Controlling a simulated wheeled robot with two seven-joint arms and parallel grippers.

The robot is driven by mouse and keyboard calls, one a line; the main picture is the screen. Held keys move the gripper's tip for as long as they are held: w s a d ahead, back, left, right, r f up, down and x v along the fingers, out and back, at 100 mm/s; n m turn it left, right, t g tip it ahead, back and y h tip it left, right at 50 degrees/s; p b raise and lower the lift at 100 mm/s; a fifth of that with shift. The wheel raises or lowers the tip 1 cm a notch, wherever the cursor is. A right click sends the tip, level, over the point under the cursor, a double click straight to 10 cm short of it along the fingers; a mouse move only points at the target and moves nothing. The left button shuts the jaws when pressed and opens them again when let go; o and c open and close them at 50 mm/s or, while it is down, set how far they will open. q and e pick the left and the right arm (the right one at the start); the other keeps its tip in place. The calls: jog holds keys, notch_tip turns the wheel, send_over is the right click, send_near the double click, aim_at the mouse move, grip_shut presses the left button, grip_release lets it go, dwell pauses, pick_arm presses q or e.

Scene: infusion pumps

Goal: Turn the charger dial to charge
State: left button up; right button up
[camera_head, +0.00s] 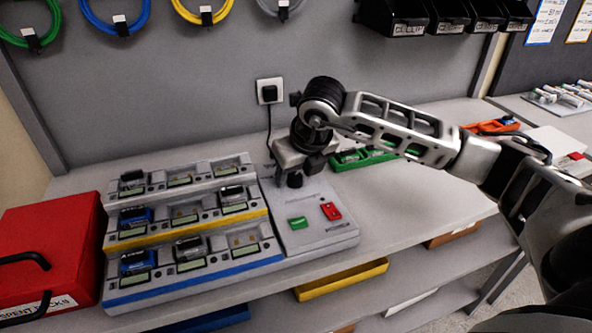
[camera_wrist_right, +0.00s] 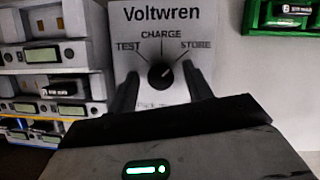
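The charger (camera_head: 328,238) is a grey bench unit with stepped battery bays on its left and a panel on its right. The right wrist view shows its dial (camera_wrist_right: 161,74), a round black knob on a white face labelled Voltwren, with TEST at left, CHARGE at top and STORE at right. The knob's light mark seems to point up and right, towards STORE. My right gripper (camera_head: 296,178) is over the upper part of the panel. In the right wrist view its fingers (camera_wrist_right: 162,92) are apart, one on each side of the knob, with gaps visible. My left gripper is out of view.
A green button (camera_head: 298,223) and a red button (camera_head: 331,211) sit on the panel's front. A red spent-packs box (camera_head: 48,245) stands at left. A green tray (camera_head: 362,158) lies behind my right arm. Bench right of the charger (camera_head: 410,195) is clear.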

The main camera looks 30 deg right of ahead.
jog(key=c, duration=0.9)
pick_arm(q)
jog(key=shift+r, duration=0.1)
pick_arm(e)
jog(key=shift+d+f+n+b, duration=0.1)
jog(key=shift+n+b, duration=0.3)
jog(key=shift+b, duration=0.1)
jog(key=shift+n+y+b, duration=0.4)
jog(key=shift+n+b, duration=0.2)
jog(key=shift+b, duration=0.05)
jog(key=shift+n+y+b, duration=0.5)
jog(key=shift+n+b, duration=0.3)
jog(key=shift+n, duration=0.4)
jog(key=n+g+y+b, duration=0.1)
jog(key=n, duration=0.2)
jog(key=shift+w+d+n, duration=0.1)
jog(key=shift+n, duration=0.3)
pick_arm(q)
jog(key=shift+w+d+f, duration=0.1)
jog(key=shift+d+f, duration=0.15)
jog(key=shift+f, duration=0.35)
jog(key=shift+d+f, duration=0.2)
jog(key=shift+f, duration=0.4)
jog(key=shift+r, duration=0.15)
pick_arm(e)
jog(key=shift+r+n+y, duration=0.2)
jog(key=shift+n+y, duration=0.1)
jog(key=shift+n, duration=0.1)
